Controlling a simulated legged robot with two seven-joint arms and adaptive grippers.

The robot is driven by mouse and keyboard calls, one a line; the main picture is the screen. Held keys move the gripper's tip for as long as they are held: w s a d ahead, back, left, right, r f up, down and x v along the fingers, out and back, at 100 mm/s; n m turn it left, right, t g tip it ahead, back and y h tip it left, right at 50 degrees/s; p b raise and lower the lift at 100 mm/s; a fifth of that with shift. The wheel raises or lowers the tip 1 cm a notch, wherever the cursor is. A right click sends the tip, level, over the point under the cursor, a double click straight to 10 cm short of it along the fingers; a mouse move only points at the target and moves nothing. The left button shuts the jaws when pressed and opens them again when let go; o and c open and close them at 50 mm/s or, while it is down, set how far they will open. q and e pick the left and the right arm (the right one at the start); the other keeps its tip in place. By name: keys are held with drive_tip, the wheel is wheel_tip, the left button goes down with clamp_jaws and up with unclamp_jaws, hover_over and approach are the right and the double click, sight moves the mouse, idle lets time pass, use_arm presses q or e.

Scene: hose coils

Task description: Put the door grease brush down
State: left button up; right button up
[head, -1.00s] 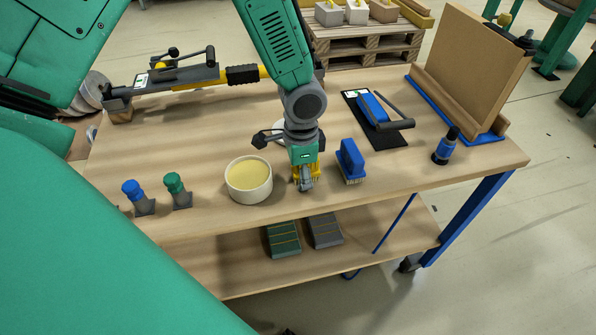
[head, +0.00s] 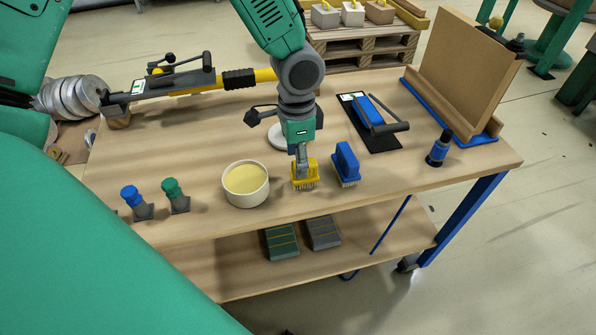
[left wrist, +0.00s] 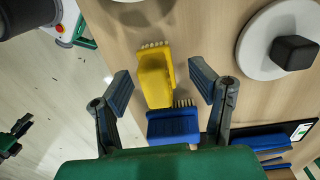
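A yellow brush (head: 304,182) stands on the workbench, bristles down, between a tub of pale yellow grease (head: 247,184) and a blue brush (head: 347,166). My left gripper (head: 302,159) is directly above the yellow brush and partly hides its top. In the left wrist view the two fingers of my left gripper (left wrist: 162,80) are spread, with the yellow brush (left wrist: 154,78) between them in the picture and gaps on both sides. The blue brush (left wrist: 173,127) lies close by there. My right gripper is not in view.
Blue-topped (head: 130,196) and green-topped (head: 174,190) pieces stand left of the tub. A white disc (head: 279,137) is behind the gripper. A black mat (head: 384,140), a blue bottle (head: 438,150) and an upright board (head: 466,75) are to the right. Bare bench (head: 215,130) lies behind the tub.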

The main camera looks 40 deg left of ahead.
use_arm(q)
wheel_tip(320, 180, up, 7)
drive_tip(key=shift+w+d+f+p, duration=0.1)
drive_tip(key=shift+w+p, duration=0.05)
drive_tip(key=shift+p, duration=0.2)
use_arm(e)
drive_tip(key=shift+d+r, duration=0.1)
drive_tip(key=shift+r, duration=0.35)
use_arm(q)
drive_tip(key=shift+f, duration=0.1)
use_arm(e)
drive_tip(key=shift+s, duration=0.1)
